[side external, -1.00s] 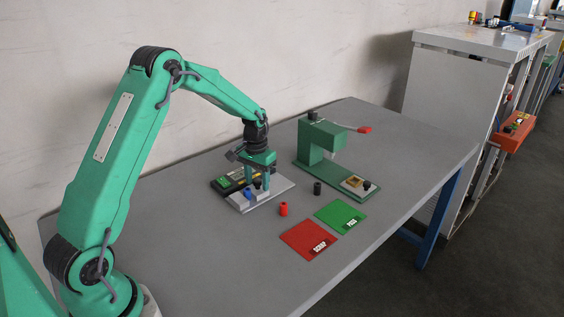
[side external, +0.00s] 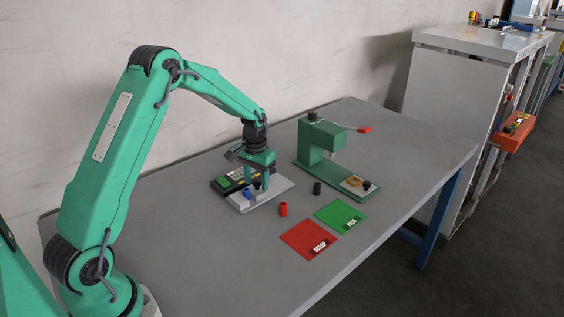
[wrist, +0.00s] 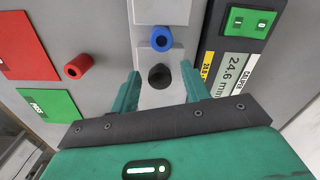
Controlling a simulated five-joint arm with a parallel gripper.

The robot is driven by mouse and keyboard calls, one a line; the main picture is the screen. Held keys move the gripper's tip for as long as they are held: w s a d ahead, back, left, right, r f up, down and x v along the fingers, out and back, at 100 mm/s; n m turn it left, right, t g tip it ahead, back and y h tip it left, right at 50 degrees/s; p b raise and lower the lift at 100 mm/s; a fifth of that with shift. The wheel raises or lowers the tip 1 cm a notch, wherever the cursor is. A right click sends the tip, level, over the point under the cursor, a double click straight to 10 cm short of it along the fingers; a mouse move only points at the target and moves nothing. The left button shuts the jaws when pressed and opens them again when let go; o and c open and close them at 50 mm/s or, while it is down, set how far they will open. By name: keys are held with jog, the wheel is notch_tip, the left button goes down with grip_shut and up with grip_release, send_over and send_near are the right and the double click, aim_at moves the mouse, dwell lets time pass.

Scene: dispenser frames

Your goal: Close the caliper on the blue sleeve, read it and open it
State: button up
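The caliper is a grey plate (side external: 283,187) with pale blocks and a dark display unit. In the wrist view its display (wrist: 234,76) reads 24.6 mm. The blue sleeve (wrist: 161,39) stands upright between two pale blocks; it also shows in the side view (side external: 248,194). A black knob (wrist: 160,76) stands on the nearer block. My gripper (wrist: 161,76) is open, pointing down, with one finger on each side of the knob and visible gaps between. In the side view my gripper (side external: 257,184) is low over the caliper.
A red sleeve (side external: 283,209) and a black sleeve (side external: 317,188) stand on the table. A red SCRAP mat (side external: 303,238) and a green PASS mat (side external: 335,211) lie in front. A green press (side external: 318,150) with a red-ended lever stands behind right. The table's front is clear.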

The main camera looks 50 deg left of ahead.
aim_at(257, 180)
jog(key=shift+r, duration=3.95)
jog(key=shift+w, duration=0.1)
jog(key=c, duration=0.9)
jog(key=shift+w+a+r+t, duration=0.1)
jog(key=shift+w+r+t, duration=0.1)
jog(key=shift+t, duration=0.2)
grip_shut()
jog(key=shift+w+a+r+t+y, duration=0.2)
jog(key=shift+w+r+t+y, duration=0.1)
jog(key=shift+w+r+t, duration=0.35)
jog(key=shift+w+a+r+t+y, duration=0.15)
jog(key=shift+w+r+t+y, duration=0.25)
jog(key=shift+t, duration=0.35)
